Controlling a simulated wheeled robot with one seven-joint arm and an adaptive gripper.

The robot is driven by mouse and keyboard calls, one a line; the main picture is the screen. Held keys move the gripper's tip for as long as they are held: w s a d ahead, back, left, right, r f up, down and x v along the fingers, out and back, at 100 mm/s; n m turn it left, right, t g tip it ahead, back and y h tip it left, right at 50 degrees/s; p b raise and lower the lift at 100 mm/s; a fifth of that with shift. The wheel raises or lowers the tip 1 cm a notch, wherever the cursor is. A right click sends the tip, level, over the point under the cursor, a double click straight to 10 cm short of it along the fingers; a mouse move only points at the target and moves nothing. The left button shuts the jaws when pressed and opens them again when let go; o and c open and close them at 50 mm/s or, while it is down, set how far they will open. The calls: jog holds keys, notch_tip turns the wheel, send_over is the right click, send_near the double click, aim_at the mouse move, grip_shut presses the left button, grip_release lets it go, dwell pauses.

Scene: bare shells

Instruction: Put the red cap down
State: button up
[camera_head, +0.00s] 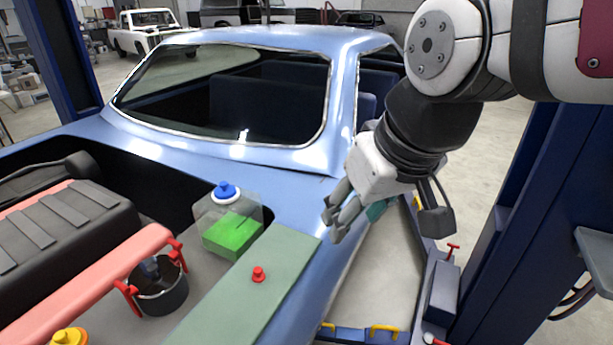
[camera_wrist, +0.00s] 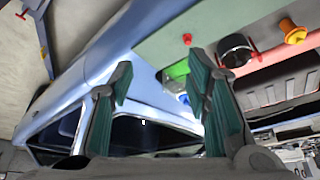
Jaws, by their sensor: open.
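The red cap (camera_head: 259,273) sits on the flat grey-green panel (camera_head: 228,318) along the near fender of the blue car. It also shows in the wrist view (camera_wrist: 187,39), beyond the fingers and near the top middle. My gripper (camera_head: 338,222) is to the right of the cap and higher, over the car's fender edge. In the wrist view its two green-padded fingers (camera_wrist: 160,90) stand apart with nothing held between them. The cap is clear of my gripper.
Left of the panel are a clear tank (camera_head: 232,228) with green liquid and a blue cap, a dark pot (camera_head: 160,287) with red handles and a yellow cap (camera_head: 69,337). The windshield (camera_head: 230,95) rises behind. Blue lift posts stand at both sides.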

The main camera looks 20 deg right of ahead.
jog(key=shift+m+t+h, duration=0.3)
jog(key=shift+m, duration=0.3)
jog(key=shift+s+d+r, duration=0.1)
jog(key=shift+s+d, duration=0.15)
jog(key=shift+s, duration=0.5)
jog(key=shift+s+d+f, duration=0.1)
jog(key=shift+s+d, duration=0.15)
jog(key=shift+s, duration=0.45)
jog(key=shift+s+d+r, duration=0.1)
jog(key=shift+s+d, duration=0.15)
jog(key=shift+s, duration=0.5)
